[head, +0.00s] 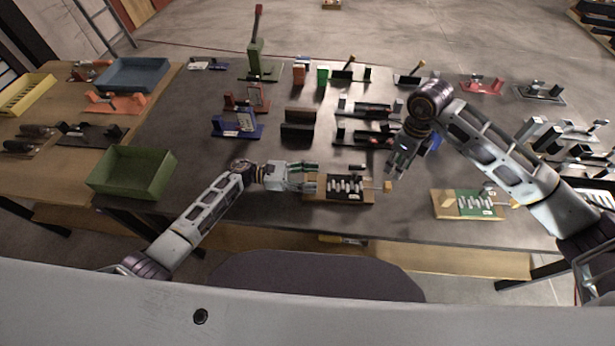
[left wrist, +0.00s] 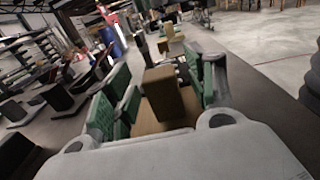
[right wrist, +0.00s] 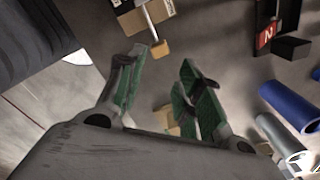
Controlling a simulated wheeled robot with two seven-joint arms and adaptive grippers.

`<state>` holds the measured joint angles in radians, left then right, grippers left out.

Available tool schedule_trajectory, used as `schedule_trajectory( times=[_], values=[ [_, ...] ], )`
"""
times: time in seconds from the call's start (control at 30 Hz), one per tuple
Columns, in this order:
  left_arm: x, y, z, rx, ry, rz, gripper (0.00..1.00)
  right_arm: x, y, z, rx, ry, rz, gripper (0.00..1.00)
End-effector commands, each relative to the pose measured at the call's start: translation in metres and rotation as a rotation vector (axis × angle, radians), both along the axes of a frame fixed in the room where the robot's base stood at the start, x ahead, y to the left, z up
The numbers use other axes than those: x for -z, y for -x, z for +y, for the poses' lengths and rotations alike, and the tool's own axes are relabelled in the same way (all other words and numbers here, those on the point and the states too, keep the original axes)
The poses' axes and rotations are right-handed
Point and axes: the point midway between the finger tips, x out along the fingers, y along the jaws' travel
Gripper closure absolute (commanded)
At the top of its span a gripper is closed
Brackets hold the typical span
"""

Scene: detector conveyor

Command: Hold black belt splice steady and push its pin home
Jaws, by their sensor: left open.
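The black belt splice (head: 348,189), with several pale knuckles, lies on a wooden board near the table's front edge. Its pin, with a tan knob (head: 387,186), sticks out at the right end. The knob also shows in the right wrist view (right wrist: 160,50), apart from the fingers. My left gripper (head: 314,178) is at the board's left end. In the left wrist view its open green-padded fingers (left wrist: 163,78) stand on both sides of a tan block (left wrist: 162,98); contact is unclear. My right gripper (head: 396,168) is open and empty, above and beyond the knob.
A similar green splice (head: 468,204) on a board lies to the right. Behind stand several black fixtures (head: 365,137). A green bin (head: 132,172) is at the left. Bare tabletop shows between the two boards.

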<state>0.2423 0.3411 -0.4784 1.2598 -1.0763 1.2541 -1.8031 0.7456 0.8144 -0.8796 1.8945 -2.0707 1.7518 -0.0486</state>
Motion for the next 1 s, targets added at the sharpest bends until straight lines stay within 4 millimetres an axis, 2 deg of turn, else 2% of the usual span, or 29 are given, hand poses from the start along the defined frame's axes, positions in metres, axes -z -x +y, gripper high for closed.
schedule_trajectory(
  times=[0.13, 0.53, 0.63, 0.9, 1.0],
  values=[
    [-0.0001, 0.0000, 0.0001, 0.000, 0.000, 0.000, 0.47, 0.0000, 0.0000, 0.0000, 0.000, 0.000, 0.000, 0.64],
    [0.0000, 0.0000, 0.0003, 0.000, 0.000, 0.000, 0.99, 0.0000, 0.0000, 0.0000, 0.000, 0.000, 0.000, 0.64],
    [0.0000, 0.0000, 0.0004, 0.000, 0.000, 0.000, 1.00, 0.0000, 0.0000, 0.0000, 0.000, 0.000, 0.000, 0.64],
    [0.0001, 0.0000, 0.0005, 0.000, 0.000, 0.000, 1.00, 0.0000, 0.0000, 0.0000, 0.000, 0.000, 0.000, 0.99],
    [0.0001, 0.0000, 0.0005, 0.000, 0.000, 0.000, 1.00, 0.0004, 0.0001, -0.0007, -0.003, -0.002, 0.001, 1.00]
  ],
)
